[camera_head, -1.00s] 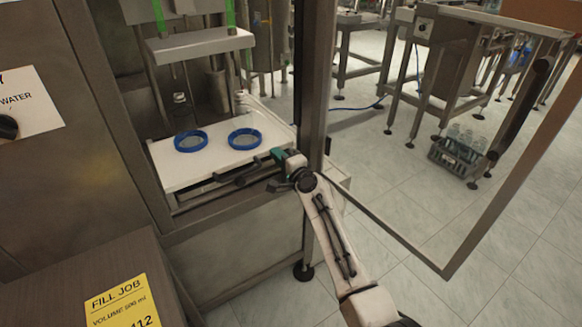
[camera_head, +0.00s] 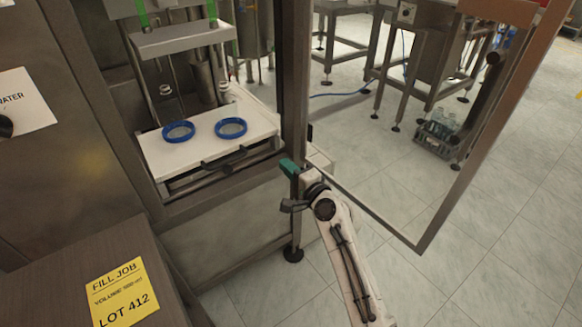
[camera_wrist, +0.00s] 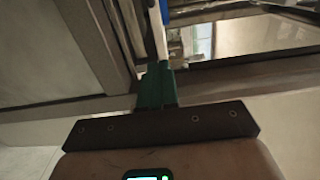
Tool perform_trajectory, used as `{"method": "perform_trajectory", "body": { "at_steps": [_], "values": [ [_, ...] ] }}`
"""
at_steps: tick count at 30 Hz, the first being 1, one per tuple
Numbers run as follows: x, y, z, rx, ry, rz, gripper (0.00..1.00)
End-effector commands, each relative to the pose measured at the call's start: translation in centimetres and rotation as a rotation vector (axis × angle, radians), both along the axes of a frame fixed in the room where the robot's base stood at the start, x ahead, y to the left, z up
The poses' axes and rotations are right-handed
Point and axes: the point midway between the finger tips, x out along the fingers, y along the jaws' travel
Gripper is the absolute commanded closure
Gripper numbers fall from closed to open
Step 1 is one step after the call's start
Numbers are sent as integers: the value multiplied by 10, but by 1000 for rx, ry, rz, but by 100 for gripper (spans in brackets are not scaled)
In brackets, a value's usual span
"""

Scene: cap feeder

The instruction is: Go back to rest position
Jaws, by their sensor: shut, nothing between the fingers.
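My gripper (camera_head: 289,167) is outside the machine, to the right of the white tray (camera_head: 190,157) and just in front of the machine's upright post. Its green fingers are shut with nothing between them; they also show in the wrist view (camera_wrist: 157,82). Two blue rings (camera_head: 178,131) and (camera_head: 231,127) sit on the white tray. A dark handle (camera_head: 224,160) is on the tray's front edge, apart from my gripper.
The open door frame (camera_head: 420,235) stands to the right of my arm. The metal upright (camera_head: 296,70) is close behind my gripper. A crate of bottles (camera_head: 433,139) is on the floor farther back. The floor at lower right is clear.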

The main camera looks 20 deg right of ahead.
Motion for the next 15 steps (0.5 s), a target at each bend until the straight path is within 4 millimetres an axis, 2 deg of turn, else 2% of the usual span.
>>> {"method": "perform_trajectory", "body": {
  "at_steps": [3,10,13,15],
  "values": [
    [-9,-3,1,-1,0,-1,100],
    [-14,-4,-2,-9,3,3,100],
    [-35,-1,-20,-112,38,47,100],
    [-62,2,-41,-241,84,107,100]
  ]
}}
